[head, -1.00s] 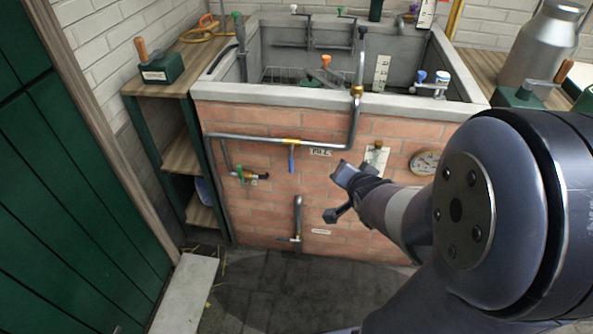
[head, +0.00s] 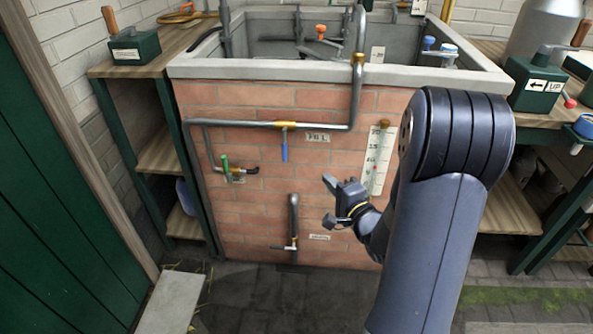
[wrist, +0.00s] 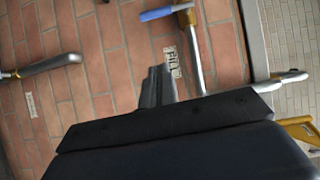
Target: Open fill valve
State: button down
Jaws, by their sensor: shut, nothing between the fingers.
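The fill valve shows as a blue lever (head: 284,150) hanging straight down from a brass fitting (head: 285,125) on the horizontal steel pipe on the brick tank front. A small FILL label (head: 317,138) is just right of it. My gripper (head: 332,184) is shut and empty, below and to the right of the lever and apart from it. In the wrist view the closed fingers (wrist: 158,88) point toward the bricks beside the label (wrist: 171,62); the blue lever (wrist: 157,14) is at the top edge, attached to the pipe (wrist: 190,45).
A green-handled tap (head: 226,166) is at the lower left on the bricks. A drain pipe (head: 294,213) with a small lever is below. A level scale (head: 380,160) stands to the right. A wooden shelf (head: 160,155) stands left of the tank.

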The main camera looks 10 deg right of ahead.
jog(key=shift+f, duration=0.35)
jog(key=b, duration=0.3)
send_near(285, 143)
jog(key=w+d+f, duration=0.3)
jog(key=w+f, duration=0.2)
jog(key=shift+w+a+r+b, duration=0.2)
jog(key=shift+w+a, duration=0.25)
jog(key=shift+a, duration=0.4)
jog(key=shift+w+a+r+b, duration=0.2)
jog(key=shift+w+a, duration=0.25)
jog(key=shift+a, duration=0.35)
jog(key=shift+w+f, duration=0.1)
jog(key=shift+a+m+t, duration=0.2)
jog(key=shift+m+t, duration=0.1)
jog(key=shift+m, duration=0.1)
